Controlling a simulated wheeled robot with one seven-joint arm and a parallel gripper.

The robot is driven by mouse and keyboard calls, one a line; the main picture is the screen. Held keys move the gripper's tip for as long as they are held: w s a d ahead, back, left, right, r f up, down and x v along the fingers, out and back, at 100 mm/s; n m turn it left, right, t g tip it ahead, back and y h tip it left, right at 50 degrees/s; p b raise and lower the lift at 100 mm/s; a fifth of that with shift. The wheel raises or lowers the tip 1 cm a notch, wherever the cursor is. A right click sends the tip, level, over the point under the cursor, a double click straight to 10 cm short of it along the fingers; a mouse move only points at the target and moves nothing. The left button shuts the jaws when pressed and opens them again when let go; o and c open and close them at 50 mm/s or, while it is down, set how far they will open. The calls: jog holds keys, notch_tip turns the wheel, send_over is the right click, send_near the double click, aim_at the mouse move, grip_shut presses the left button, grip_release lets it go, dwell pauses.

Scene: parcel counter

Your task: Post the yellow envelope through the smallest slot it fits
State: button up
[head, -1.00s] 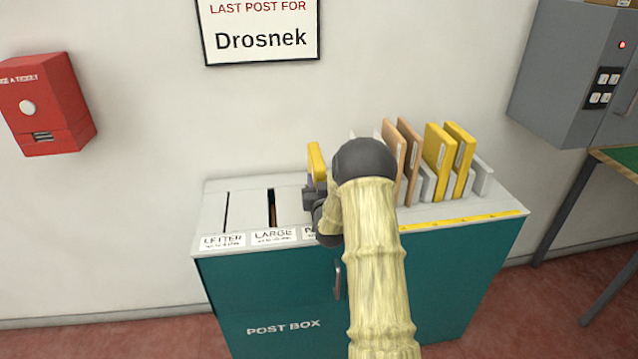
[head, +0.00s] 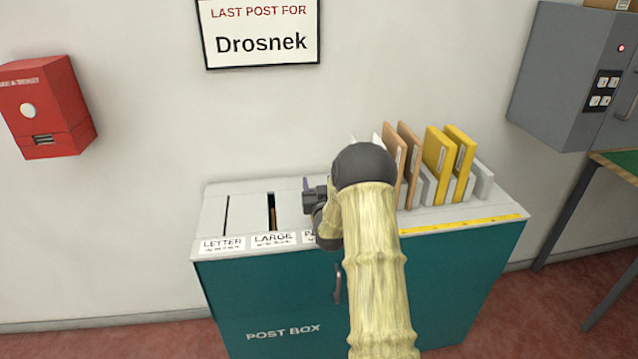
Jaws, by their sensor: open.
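My gripper (head: 309,197) is open over the right part of the post box top, beside the third slot's place. The third slot is hidden behind my gripper and arm, and its label, starting with "P", is partly covered. No yellow envelope shows in my gripper. Two yellow envelopes (head: 438,165) (head: 461,160) stand in the rack on the right. The narrow LETTER slot (head: 227,213) is at the left of the post box top (head: 248,200). The wider LARGE slot (head: 271,212) is right of it, with something brown showing inside.
Two brown envelopes (head: 392,150) (head: 410,160) stand in the rack (head: 483,178), left of the yellow ones. White items behind my arm are mostly hidden. A yellow ruler strip (head: 460,222) runs along the counter's front edge. A red ticket box (head: 45,105) hangs on the wall.

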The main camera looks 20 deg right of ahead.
notch_tip(320, 180, up, 10)
jog(key=shift+p, duration=0.3)
dwell(0.3)
dwell(0.5)
dwell(0.7)
